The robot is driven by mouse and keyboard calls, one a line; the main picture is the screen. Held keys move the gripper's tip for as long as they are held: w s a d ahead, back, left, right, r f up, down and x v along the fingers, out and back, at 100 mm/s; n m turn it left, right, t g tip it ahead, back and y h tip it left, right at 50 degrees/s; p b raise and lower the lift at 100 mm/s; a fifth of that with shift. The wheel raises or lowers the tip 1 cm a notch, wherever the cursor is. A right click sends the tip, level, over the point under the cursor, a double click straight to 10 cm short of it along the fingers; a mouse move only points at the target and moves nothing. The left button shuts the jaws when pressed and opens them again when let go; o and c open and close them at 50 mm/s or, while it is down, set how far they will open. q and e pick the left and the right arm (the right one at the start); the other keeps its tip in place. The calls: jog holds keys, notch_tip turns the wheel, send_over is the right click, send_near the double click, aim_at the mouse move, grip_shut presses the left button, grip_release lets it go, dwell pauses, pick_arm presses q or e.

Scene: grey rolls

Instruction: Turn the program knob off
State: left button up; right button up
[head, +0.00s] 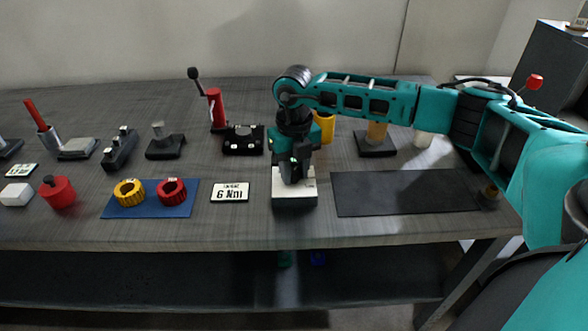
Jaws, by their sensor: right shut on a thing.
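My right gripper (293,178) reaches down from the right onto a small box with a white face and a dark base (294,202), near the table's front edge. Its fingers are shut on the program knob on this box. The gripper covers the knob, so its pointer and setting are hidden. My left gripper is not in view.
A sign reading 6 Nm (230,192) and a blue mat (150,211) with a yellow ring and a red ring lie left of the box. A bare dark mat (400,193) lies to its right. Behind stand a red lever (215,108) and a black block (243,141).

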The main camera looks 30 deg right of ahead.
aim_at(294, 171)
jog(key=n, duration=0.2)
jog(key=shift+n, duration=0.3)
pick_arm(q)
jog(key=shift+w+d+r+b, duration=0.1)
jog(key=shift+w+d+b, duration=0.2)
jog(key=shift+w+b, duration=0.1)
pick_arm(e)
jog(key=shift+d+n, duration=0.1)
jog(key=shift+n, duration=1.7)
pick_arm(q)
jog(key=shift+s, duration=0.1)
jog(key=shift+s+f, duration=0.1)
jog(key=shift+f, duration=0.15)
pick_arm(e)
jog(key=o, duration=1.1)
jog(key=shift+c, duration=0.2)
jog(key=shift+r, duration=0.1)
pick_arm(q)
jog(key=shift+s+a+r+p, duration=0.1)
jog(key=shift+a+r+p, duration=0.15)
jog(key=shift+p, duration=0.1)
pick_arm(e)
notch_tip(294, 171, up, 13)
